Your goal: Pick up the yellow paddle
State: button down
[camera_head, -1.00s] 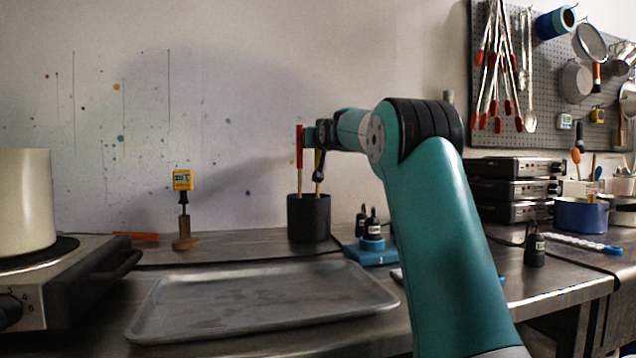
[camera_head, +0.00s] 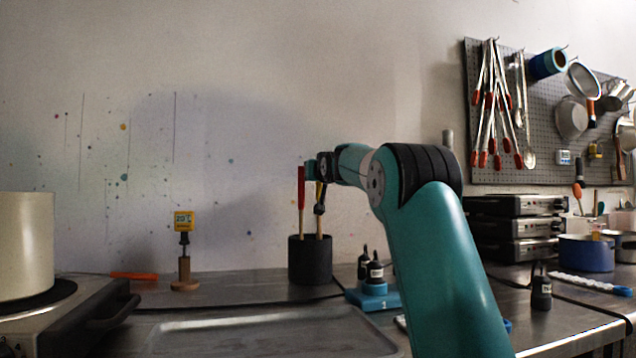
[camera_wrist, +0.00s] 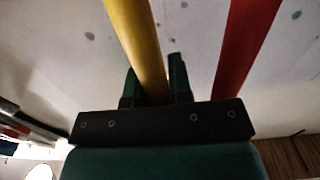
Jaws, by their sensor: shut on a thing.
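The yellow paddle (camera_wrist: 137,38) runs between the two fingers of my gripper (camera_wrist: 153,88) in the wrist view, and the gripper is shut on it. In the head view the yellow paddle (camera_head: 319,190) is mostly hidden behind my gripper (camera_head: 316,180), and its pale lower shaft goes down into the black holder (camera_head: 310,260). Its lower end is hidden in the holder. The red paddle (camera_head: 301,188) stands upright just left of it in the same holder. It also shows to the right of my gripper in the wrist view (camera_wrist: 245,45).
A metal tray (camera_head: 270,335) lies in front of the holder. A thermometer on a wooden stand (camera_head: 184,250) stands left. Small black bottles on a blue base (camera_head: 373,295) are close on the right. A hotplate with a cream pot (camera_head: 25,245) is at far left.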

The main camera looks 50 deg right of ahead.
notch_tip(320, 180, up, 26)
jog(key=p, duration=1.5)
jog(key=shift+f, duration=0.1)
